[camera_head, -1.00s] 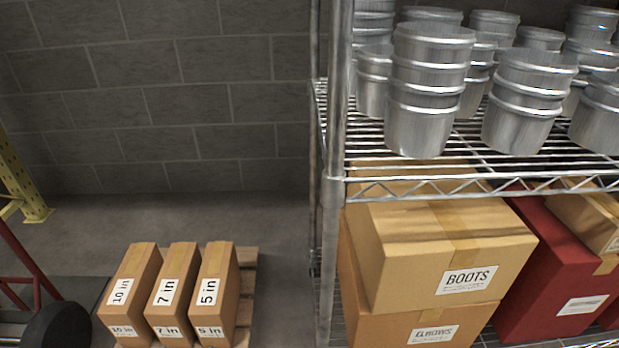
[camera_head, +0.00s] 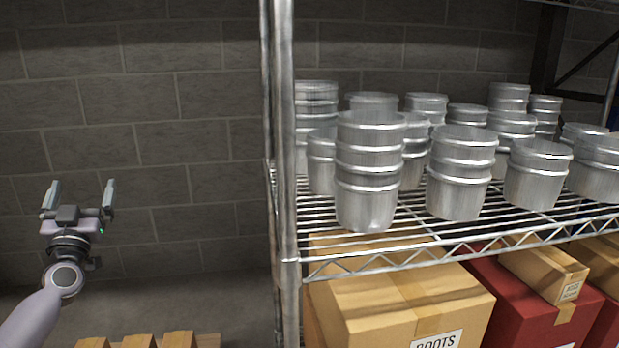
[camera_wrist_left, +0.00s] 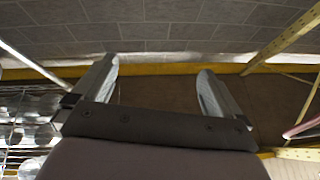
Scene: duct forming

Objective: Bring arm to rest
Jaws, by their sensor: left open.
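My left gripper (camera_head: 78,202) is raised in front of the grey block wall at the left of the head view, fingers pointing up. It is open and empty, and it touches nothing that I can see. In the left wrist view its two fingers (camera_wrist_left: 158,92) stand wide apart with nothing between them. My left arm (camera_head: 35,322) comes in from the lower left corner. My right gripper is not in view.
A wire shelf (camera_head: 400,268) with several metal duct collars (camera_head: 369,175) stands right of the gripper. Below are a BOOTS box (camera_head: 370,300) and a red box (camera_head: 510,290). Several small cartons (camera_head: 138,341) sit low left. Space around the gripper looks clear.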

